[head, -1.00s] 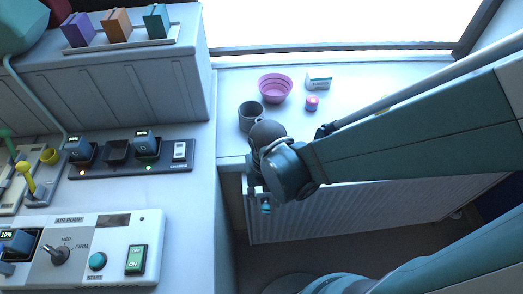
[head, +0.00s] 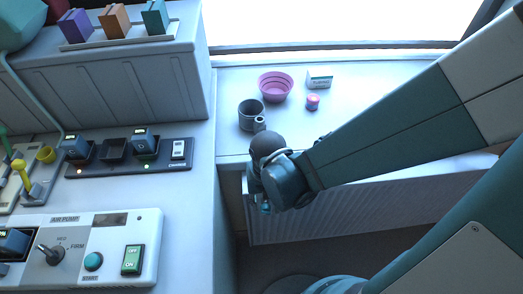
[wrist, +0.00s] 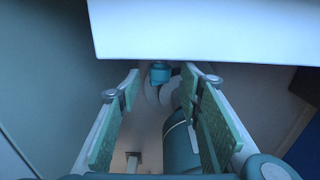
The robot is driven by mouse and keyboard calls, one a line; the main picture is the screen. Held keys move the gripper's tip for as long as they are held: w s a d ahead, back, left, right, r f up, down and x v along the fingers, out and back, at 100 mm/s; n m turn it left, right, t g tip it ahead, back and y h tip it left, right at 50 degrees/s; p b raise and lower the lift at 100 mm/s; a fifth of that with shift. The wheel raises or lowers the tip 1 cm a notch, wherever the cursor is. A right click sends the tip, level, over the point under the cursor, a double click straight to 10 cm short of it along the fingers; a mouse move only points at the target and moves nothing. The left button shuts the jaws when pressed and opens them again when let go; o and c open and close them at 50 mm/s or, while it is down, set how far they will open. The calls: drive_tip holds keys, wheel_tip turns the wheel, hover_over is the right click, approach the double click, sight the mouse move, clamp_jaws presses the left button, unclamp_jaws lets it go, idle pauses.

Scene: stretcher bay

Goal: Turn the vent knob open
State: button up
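No part is plainly marked as the vent knob in these views. A small teal fitting (wrist: 160,73) shows between and beyond my fingertips in the wrist view; I cannot tell whether it is the vent knob. My gripper (wrist: 162,82) is open, its two green-padded fingers apart with nothing between the pads. In the head view my gripper (head: 258,188) is low at the front edge of the window ledge, by the left end of the white ribbed panel (head: 340,218). My wrist hides much of it there.
The white window ledge (head: 225,110) holds a grey mug (head: 250,118), a pink bowl (head: 276,86), a small box (head: 319,79) and a pink pot (head: 312,102). The air pump panel (head: 108,262) and charger strip (head: 175,166) are on the left counter. The ledge edge is close to my gripper.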

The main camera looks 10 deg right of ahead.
sight(266, 209)
drive_tip(key=shift+f+b, duration=0.5)
drive_tip(key=shift+f, duration=0.95)
drive_tip(key=shift+c, duration=0.2)
drive_tip(key=c, duration=0.8)
